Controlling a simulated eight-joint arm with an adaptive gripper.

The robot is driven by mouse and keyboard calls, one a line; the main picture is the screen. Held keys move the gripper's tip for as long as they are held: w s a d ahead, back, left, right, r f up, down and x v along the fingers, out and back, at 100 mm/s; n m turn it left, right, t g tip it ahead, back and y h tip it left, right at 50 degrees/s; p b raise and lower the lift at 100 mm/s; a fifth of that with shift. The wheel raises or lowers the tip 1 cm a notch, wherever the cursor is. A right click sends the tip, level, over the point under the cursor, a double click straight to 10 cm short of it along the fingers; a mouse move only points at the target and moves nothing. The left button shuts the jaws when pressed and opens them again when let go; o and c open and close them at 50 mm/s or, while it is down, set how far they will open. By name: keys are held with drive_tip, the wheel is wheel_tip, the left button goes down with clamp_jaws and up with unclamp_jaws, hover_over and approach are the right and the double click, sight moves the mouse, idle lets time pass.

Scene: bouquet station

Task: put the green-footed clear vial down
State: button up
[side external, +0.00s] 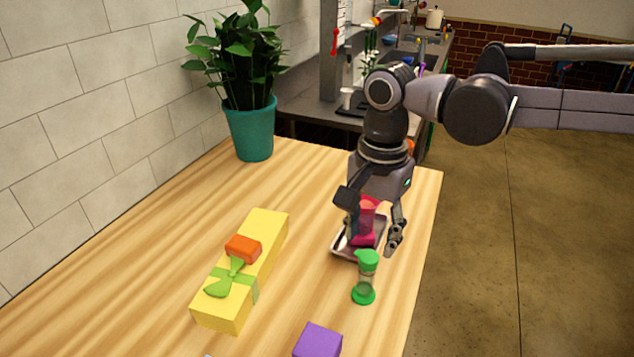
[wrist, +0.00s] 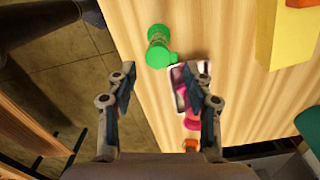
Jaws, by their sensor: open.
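The green-footed clear vial (side external: 366,279) stands upright on the wooden table, with a green base and a green cap. It also shows in the wrist view (wrist: 159,47), seen from above, beyond my fingertips. My gripper (side external: 372,222) is open, above and behind the vial in the side view, and apart from it. In the wrist view my gripper (wrist: 163,80) has its fingers wide apart with nothing held between them.
A pink-red object (side external: 365,220) stands on a small tray (side external: 345,249) behind the vial, partly hidden by my gripper. A yellow box (side external: 262,243) with a green bow and orange block (side external: 243,248) lies left. A purple block (side external: 318,341) is in front. A potted plant (side external: 252,128) stands behind.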

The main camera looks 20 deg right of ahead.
drive_tip(key=shift+r, duration=0.25)
drive_tip(key=shift+d+r, duration=0.15)
drive_tip(key=shift+d, duration=0.15)
drive_tip(key=s+d+f+n+t, duration=0.1)
drive_tip(key=s+d+n+t, duration=0.1)
drive_tip(key=d, duration=0.5)
drive_tip(key=s+d+f+n+t, duration=0.2)
drive_tip(key=d+n, duration=0.3)
drive_tip(key=d, duration=0.3)
drive_tip(key=s+d+f+n+t, duration=0.2)
drive_tip(key=s+d+n+t, duration=0.1)
drive_tip(key=d, duration=0.5)
drive_tip(key=shift+s+n, duration=0.65)
drive_tip(key=shift+n, duration=0.05)
drive_tip(key=shift+o, duration=0.3)
drive_tip(key=shift+s+d+f, duration=0.15)
drive_tip(key=shift+d+f, duration=0.05)
drive_tip(key=shift+f, duration=0.05)
drive_tip(key=shift+a, duration=0.1)
